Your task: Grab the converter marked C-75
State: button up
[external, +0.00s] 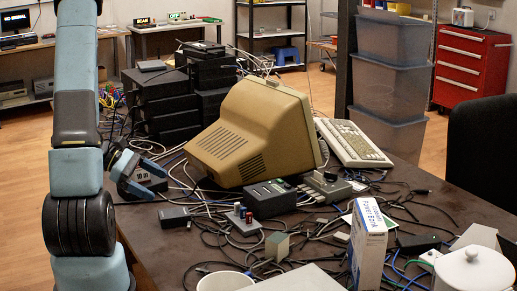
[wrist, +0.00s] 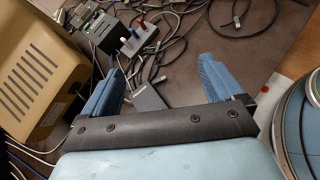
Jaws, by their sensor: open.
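No marking C-75 is readable in either view, so I cannot tell which box is the converter. My gripper (external: 147,180) is open and empty at the left of the dark desk, low over it. In the wrist view my gripper (wrist: 161,66) has its two blue fingers wide apart. A small dark grey box (wrist: 148,97) lies between and below them, partly hidden by the palm; it seems to be the small black box (external: 174,217) in the external view. Other boxes are a black one (external: 270,199), a grey one with red and blue knobs (external: 245,219) and a grey-green one (external: 326,186).
A beige monitor (external: 250,135) lies tilted mid-desk, close to the gripper's left in the wrist view (wrist: 35,75). Loose cables (external: 200,262) cover much of the desk. A stack of black devices (external: 160,105) stands behind. A white-blue carton (external: 368,245) stands at the front right.

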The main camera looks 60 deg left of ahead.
aim_at(172, 213)
jog(key=s+a+f+n+t+y, duration=0.1)
jog(key=s+a+f+n+y, duration=0.1)
jog(key=s+a+f+n, duration=0.1)
jog(key=s+a+f+n+t+y, duration=0.2)
jog(key=s+a+f+n, duration=0.2)
jog(key=shift+f, duration=0.3)
jog(key=x, duration=1.3)
jog(key=shift+w+a+f, duration=0.1)
jog(key=shift+w+a, duration=0.05)
jog(key=shift+w, duration=0.2)
jog(key=shift+c, duration=0.2)
jog(key=c, duration=1.2)
